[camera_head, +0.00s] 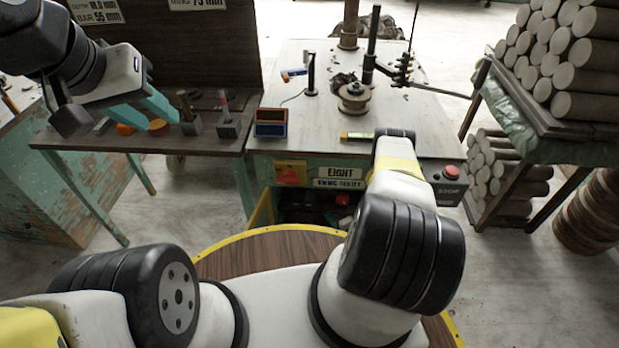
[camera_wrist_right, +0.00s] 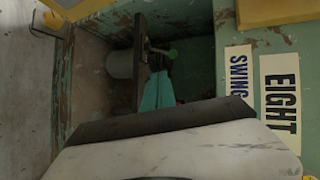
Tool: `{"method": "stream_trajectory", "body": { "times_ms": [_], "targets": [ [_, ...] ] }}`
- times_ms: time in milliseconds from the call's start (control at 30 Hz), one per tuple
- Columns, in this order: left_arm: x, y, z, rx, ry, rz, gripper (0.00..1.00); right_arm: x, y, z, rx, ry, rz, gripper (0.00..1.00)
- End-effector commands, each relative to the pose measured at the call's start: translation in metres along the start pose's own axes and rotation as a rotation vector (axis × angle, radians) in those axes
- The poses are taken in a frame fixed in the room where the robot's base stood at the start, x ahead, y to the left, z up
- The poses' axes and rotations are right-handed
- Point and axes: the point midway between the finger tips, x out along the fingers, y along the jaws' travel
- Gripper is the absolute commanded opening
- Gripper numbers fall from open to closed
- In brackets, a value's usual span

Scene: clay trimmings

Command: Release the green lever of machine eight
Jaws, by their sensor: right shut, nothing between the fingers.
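Machine eight is the table (camera_head: 318,128) with the labels EIGHT (camera_head: 341,173) and SWING below its top. In the right wrist view, a green ball knob (camera_wrist_right: 172,54) sits at the end of a thin metal rod inside the recess under the table, beside an upright dark bar (camera_wrist_right: 143,62). My right gripper (camera_wrist_right: 157,90) is shut and empty, its teal fingers just below the knob in the picture; I see a small gap, but cannot tell the depth. In the head view my arm hides it. My left gripper (camera_head: 157,116) is open and empty above the side bench.
A box with a red button (camera_head: 451,172) is on the table's right front. A dark post (camera_head: 372,45) and a spool-like wheel (camera_head: 354,97) stand on top. The side bench (camera_head: 120,140) carries small blocks. Stacked clay cylinders (camera_head: 580,80) stand right.

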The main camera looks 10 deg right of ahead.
Motion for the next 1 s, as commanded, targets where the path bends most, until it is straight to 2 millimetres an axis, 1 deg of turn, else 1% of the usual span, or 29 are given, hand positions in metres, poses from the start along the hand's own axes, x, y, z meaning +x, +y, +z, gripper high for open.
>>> {"method": "stream_trajectory", "body": {
  "times_ms": [167, 500, 600, 700, 800, 1000],
  "targets": [
    [0.000, 0.000, 0.000, 0.000, 0.000, 0.000, 0.36, 0.025, -0.001, 0.002, -0.003, -0.003, -0.003, 0.00],
    [0.000, 0.000, 0.000, 0.000, 0.000, 0.000, 0.36, 0.097, -0.001, 0.002, -0.003, -0.004, -0.002, 0.00],
    [0.000, 0.000, 0.000, 0.000, 0.000, 0.000, 0.36, 0.112, -0.010, 0.001, -0.003, -0.003, -0.002, 0.00],
    [0.000, 0.000, 0.000, 0.000, 0.000, 0.000, 0.36, 0.121, -0.017, 0.001, -0.003, -0.002, -0.002, 0.00],
    [0.000, 0.000, 0.000, 0.000, 0.000, 0.000, 0.36, 0.127, -0.020, 0.001, -0.001, -0.001, -0.001, 0.00],
    [0.000, 0.000, 0.000, 0.000, 0.000, 0.000, 0.36, 0.131, -0.022, 0.000, 0.000, 0.000, -0.001, 0.00]
  ]
}}
